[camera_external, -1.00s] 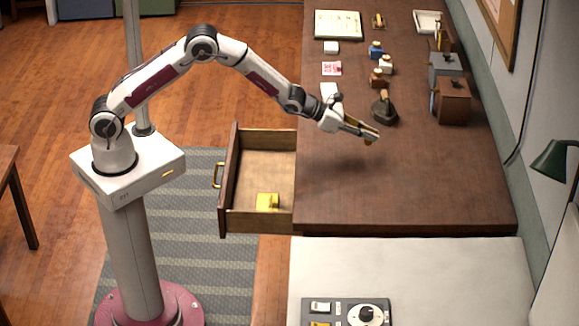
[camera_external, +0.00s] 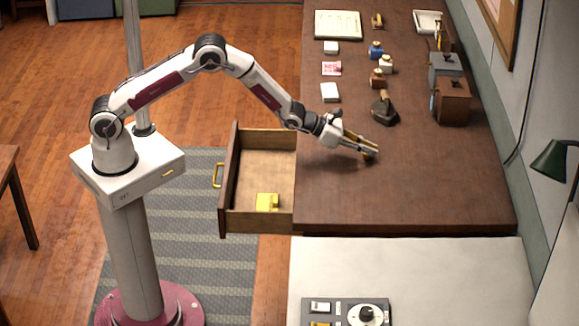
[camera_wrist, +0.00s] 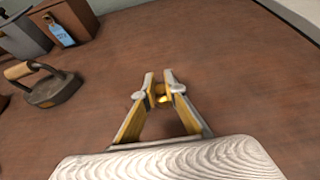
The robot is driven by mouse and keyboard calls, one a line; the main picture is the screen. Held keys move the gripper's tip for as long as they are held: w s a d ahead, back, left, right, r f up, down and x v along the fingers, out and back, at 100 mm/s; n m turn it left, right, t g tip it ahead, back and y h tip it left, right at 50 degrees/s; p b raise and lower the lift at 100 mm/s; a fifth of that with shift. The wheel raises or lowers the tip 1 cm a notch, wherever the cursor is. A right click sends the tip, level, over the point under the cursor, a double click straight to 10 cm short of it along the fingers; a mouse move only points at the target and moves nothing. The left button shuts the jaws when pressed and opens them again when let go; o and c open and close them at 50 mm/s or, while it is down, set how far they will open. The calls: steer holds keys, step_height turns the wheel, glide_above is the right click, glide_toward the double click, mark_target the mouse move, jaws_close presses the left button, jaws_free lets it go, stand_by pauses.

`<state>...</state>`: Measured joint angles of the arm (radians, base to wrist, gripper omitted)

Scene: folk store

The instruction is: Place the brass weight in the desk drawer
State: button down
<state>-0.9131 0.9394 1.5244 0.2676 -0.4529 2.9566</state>
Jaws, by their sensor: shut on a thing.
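My gripper (camera_external: 370,150) is low over the brown desk top (camera_external: 420,190), right of the drawer and just in front of the dark iron. In the wrist view, my gripper (camera_wrist: 163,78) is shut on the small shiny brass weight (camera_wrist: 163,93), which sits between the fingertips. The fingers hide part of the weight, and I cannot tell whether it touches the desk. The desk drawer (camera_external: 265,155) is pulled out at the desk's left side. A yellow item (camera_external: 267,201) lies inside it near its front end.
A dark flat iron (camera_external: 384,112) stands behind my gripper; the wrist view also shows it (camera_wrist: 50,90). A brown box (camera_external: 453,102) and a grey box (camera_external: 446,68) are at the right. Small bottles and papers lie farther back. The near desk area is clear.

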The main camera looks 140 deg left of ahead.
steer(key=shift+f, duration=0.25)
steer(key=c, duration=2.1)
jaws_free()
steer(key=shift+f, duration=0.15)
steer(key=shift+v, duration=3.9)
steer(key=shift+s+a, duration=0.15)
